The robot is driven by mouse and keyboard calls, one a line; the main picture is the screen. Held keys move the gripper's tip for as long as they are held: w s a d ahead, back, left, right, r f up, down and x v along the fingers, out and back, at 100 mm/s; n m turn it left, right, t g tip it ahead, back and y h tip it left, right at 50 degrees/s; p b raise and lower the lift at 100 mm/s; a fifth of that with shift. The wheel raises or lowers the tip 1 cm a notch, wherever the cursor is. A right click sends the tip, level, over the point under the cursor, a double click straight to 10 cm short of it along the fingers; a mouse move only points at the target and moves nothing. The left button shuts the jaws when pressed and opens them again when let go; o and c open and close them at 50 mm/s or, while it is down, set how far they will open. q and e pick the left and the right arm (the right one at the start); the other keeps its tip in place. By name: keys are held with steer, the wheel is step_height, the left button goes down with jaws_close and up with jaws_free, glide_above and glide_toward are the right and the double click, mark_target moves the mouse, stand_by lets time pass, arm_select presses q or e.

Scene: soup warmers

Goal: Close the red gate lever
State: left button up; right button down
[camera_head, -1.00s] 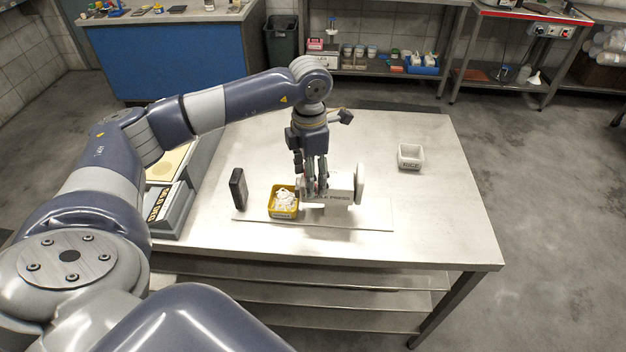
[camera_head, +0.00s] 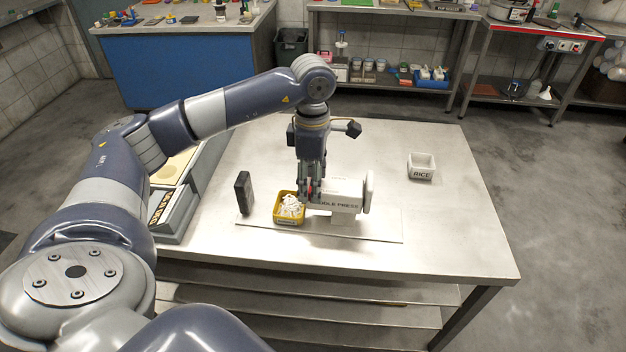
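A white noodle press (camera_head: 345,196) lies on its side on a pale board (camera_head: 365,229) in the middle of the steel table, its lettering partly covered by my gripper. A small red part, likely the red gate lever (camera_head: 309,187), shows at the left end of the press, between or beside my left gripper's fingers. My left gripper (camera_head: 311,194) points down at that end, close to the lever. The fingers overlap the lever, and I cannot tell whether they grip it. A yellow bin (camera_head: 277,211) with white contents stands just left of the gripper. My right gripper is not in view.
A black upright block (camera_head: 243,192) stands left of the yellow bin. A white RICE container (camera_head: 421,167) stands at the right. A grey unit with a lettered front (camera_head: 172,211) borders the table's left side.

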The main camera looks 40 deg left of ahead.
arm_select(q)
steer(key=shift+c, duration=0.2)
steer(key=o, duration=1.1)
step_height(320, 180, up, 12)
stand_by(0.3)
